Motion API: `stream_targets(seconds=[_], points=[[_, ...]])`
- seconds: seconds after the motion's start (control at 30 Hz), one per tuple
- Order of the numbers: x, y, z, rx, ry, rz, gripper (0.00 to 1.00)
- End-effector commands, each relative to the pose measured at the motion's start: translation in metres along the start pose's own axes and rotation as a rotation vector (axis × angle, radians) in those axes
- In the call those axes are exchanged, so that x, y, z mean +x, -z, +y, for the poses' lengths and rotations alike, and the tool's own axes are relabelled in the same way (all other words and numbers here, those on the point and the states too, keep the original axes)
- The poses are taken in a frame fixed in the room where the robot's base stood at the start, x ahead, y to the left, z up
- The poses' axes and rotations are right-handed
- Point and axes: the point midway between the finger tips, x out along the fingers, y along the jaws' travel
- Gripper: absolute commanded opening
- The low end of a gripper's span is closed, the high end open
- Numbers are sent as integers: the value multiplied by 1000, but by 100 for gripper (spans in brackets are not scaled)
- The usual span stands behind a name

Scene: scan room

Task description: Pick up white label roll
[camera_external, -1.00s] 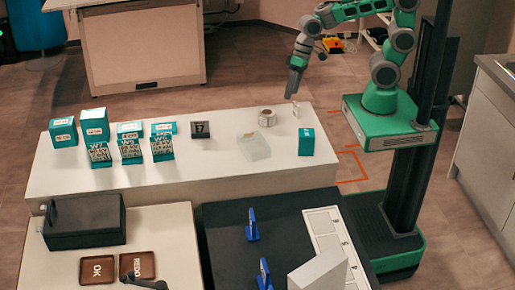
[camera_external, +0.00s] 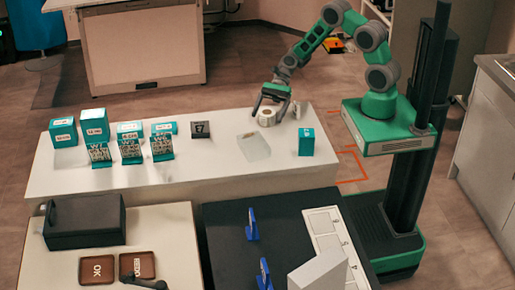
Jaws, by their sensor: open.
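The white label roll (camera_external: 266,119) sits on the white table near its far edge, right of the middle. My gripper (camera_external: 269,106) is low over the roll, with its fingers spread open around or just above it. The dark fingers partly cover the roll. I cannot tell whether they touch it.
A clear flat item (camera_external: 254,147) lies just in front of the roll. A small white item (camera_external: 296,110) stands close on its right, and a teal box (camera_external: 306,142) is further right. A black box (camera_external: 200,130) and several teal boxes (camera_external: 63,132) stand to the left.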

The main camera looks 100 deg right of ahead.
Motion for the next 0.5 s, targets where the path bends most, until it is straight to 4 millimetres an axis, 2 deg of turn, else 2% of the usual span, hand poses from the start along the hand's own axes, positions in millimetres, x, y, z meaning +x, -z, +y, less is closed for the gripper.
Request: stream_targets(seconds=[0.1,0.3,0.5], points=[[14,0,1,-1,-2,1,85],[15,1,0,-1,0,2,85],[15,1,0,-1,0,2,69]])
